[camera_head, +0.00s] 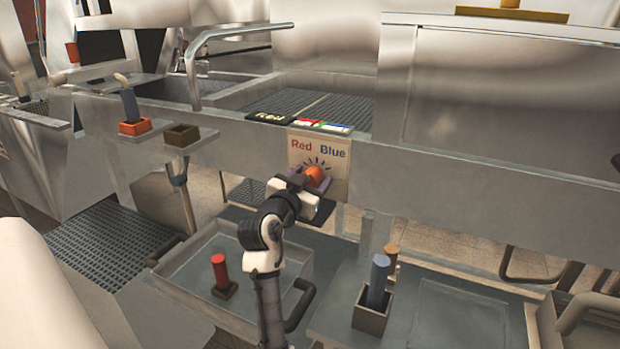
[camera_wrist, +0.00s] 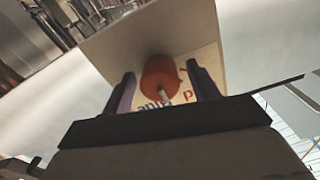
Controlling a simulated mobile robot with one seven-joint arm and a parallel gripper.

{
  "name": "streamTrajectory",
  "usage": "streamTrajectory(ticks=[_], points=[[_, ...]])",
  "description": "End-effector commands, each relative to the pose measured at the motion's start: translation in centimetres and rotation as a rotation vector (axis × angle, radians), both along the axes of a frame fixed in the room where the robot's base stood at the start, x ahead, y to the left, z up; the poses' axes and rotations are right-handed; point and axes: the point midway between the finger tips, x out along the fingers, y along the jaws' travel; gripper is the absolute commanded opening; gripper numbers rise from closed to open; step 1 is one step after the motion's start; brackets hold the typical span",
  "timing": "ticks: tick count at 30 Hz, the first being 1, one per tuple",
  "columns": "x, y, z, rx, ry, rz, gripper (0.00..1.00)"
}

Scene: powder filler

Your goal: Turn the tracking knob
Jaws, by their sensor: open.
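The tracking knob (camera_head: 314,174) is a round orange knob on a beige panel (camera_head: 336,153) lettered "Red" and "Blue", with dark tick marks around its upper side. My gripper (camera_head: 314,182) is at the panel, with its fingers around the knob's place. In the wrist view the orange knob (camera_wrist: 160,78) with a pale pointer mark sits between the two open fingers of my gripper (camera_wrist: 164,90), with gaps on both sides. The beige panel (camera_wrist: 140,40) stands behind it. The lettering there is partly hidden by the knob and the fingers.
A steel machine front (camera_head: 450,160) spans the right of the panel. Below are a tray with a red cylinder (camera_head: 219,272) and a holder with a blue-grey cylinder (camera_head: 378,280). A blue-handled tool in an orange holder (camera_head: 134,126) is at left. A curved pipe (camera_head: 190,65) rises behind.

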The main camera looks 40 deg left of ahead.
Motion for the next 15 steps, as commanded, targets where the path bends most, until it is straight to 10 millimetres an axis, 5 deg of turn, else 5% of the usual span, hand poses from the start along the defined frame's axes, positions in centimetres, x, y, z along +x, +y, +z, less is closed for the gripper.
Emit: streamTrajectory(ticks=[4, 13, 15], points=[[-0.02, 0.00, -0.01, 0.000, 0.000, 0.000, 0.57], [-0.04, -0.01, -0.02, 0.000, 0.000, 0.000, 0.17], [-0.04, -0.01, -0.02, -0.001, 0.000, 0.000, 0.15]])
